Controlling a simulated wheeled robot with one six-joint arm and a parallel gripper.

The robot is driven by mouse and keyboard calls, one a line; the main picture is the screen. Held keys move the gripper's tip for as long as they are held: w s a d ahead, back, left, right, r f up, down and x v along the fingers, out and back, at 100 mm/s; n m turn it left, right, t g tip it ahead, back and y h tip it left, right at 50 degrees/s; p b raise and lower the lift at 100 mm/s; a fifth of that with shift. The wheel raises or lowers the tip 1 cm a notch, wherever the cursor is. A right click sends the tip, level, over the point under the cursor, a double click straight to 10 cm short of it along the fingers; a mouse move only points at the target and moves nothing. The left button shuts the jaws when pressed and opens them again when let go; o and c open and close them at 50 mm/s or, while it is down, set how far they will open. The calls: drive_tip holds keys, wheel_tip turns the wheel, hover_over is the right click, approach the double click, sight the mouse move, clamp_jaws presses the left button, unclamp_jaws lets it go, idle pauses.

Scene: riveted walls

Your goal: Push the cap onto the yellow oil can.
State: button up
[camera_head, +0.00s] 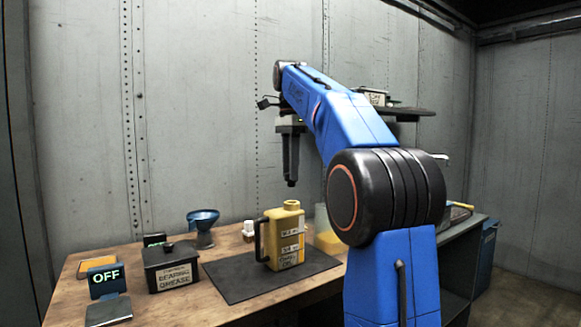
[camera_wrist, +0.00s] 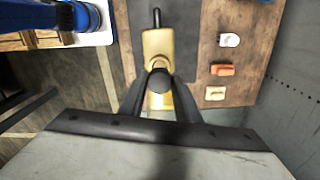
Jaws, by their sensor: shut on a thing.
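The yellow oil can (camera_head: 285,245) stands upright on a dark mat (camera_head: 225,282), its black handle to the left and its neck open on top. It also shows in the wrist view (camera_wrist: 157,42), below my gripper. My gripper (camera_head: 291,180) points down above the can's neck, with a gap between. In the wrist view my gripper (camera_wrist: 160,82) is shut on a dark round cap (camera_wrist: 159,79).
A small white-topped bottle (camera_head: 249,231) stands behind the can. A riveted wall closes the back.

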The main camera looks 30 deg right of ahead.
drive_tip(key=shift+f, duration=2.15)
drive_tip(key=shift+f, duration=1.05)
drive_tip(key=o, duration=1.2)
drive_tip(key=shift+c, duration=0.2)
drive_tip(key=shift+r, duration=0.1)
drive_tip(key=shift+r, duration=2.9)
drive_tip(key=shift+s, duration=0.1)
